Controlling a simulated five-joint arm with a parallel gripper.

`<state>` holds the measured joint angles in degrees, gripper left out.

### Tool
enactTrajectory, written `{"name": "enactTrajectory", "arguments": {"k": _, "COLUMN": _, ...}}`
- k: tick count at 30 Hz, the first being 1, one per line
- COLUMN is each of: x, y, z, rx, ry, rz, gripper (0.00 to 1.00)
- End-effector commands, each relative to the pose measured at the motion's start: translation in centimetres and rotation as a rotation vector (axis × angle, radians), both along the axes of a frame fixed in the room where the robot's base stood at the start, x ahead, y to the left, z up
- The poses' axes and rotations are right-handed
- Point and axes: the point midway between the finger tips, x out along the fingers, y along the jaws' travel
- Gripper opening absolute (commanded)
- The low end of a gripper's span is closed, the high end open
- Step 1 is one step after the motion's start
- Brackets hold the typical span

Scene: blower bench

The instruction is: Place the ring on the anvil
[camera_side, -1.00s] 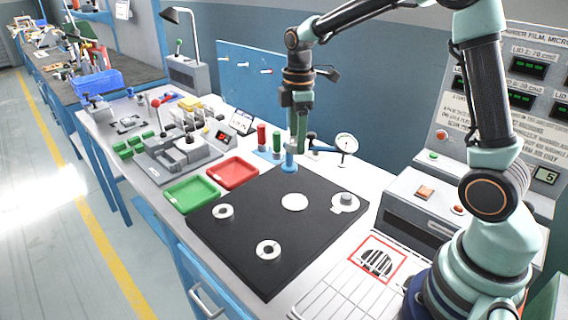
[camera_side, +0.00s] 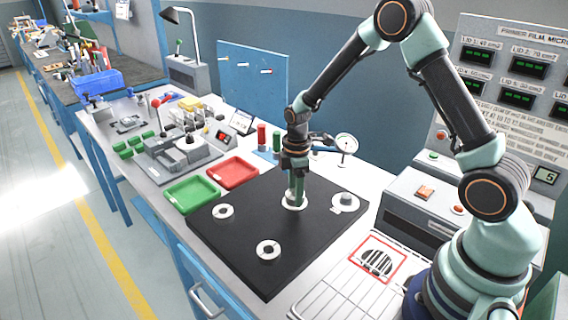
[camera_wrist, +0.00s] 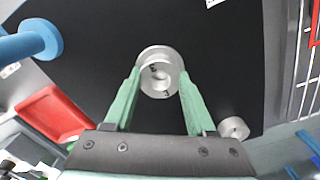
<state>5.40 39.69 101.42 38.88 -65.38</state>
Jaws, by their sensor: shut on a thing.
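My gripper (camera_side: 295,196) points down over the black mat, its green fingers (camera_wrist: 160,92) shut on a round silver ring (camera_wrist: 160,68). The ring is low over, or on, a pale round disc (camera_side: 296,206) on the mat; I cannot tell whether they touch. The fingers partly hide the ring and disc in the side view. Which part is the anvil is not clear from the frames. Two more rings with dark holes lie on the mat, one at left (camera_side: 223,211) and one nearer the front (camera_side: 268,250).
A short grey cylinder (camera_side: 347,199) stands on a pale tag right of my gripper. A dial gauge (camera_side: 346,143) is behind. Red (camera_side: 232,172) and green (camera_side: 192,194) trays lie left of the mat. The front of the black mat (camera_side: 262,280) is clear.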

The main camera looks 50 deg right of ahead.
Motion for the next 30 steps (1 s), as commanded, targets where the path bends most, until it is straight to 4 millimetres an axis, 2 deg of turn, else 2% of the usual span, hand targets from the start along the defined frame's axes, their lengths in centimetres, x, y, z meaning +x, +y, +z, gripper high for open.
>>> {"name": "enactTrajectory", "arguments": {"k": 11, "x": 0.0, "y": 0.0, "z": -0.3, "rx": -0.001, "ry": -0.001, "rz": 0.0, "gripper": 0.0}}
{"name": "enactTrajectory", "arguments": {"k": 12, "x": 0.0, "y": 0.0, "z": -0.3, "rx": -0.001, "ry": -0.001, "rz": 0.0, "gripper": 0.67}}
{"name": "enactTrajectory", "arguments": {"k": 13, "x": 0.0, "y": 0.0, "z": -0.3, "rx": -0.001, "ry": -0.001, "rz": 0.0, "gripper": 0.79}}
{"name": "enactTrajectory", "arguments": {"k": 14, "x": 0.0, "y": 0.0, "z": -0.3, "rx": -0.001, "ry": -0.001, "rz": 0.0, "gripper": 0.86}}
{"name": "enactTrajectory", "arguments": {"k": 25, "x": 0.0, "y": 0.0, "z": 0.0, "rx": 0.0, "ry": -0.001, "rz": 0.0, "gripper": 0.86}}
{"name": "enactTrajectory", "arguments": {"k": 30, "x": 0.2, "y": 0.0, "z": 2.1, "rx": -0.001, "ry": -0.005, "rz": 0.0, "gripper": 0.86}}
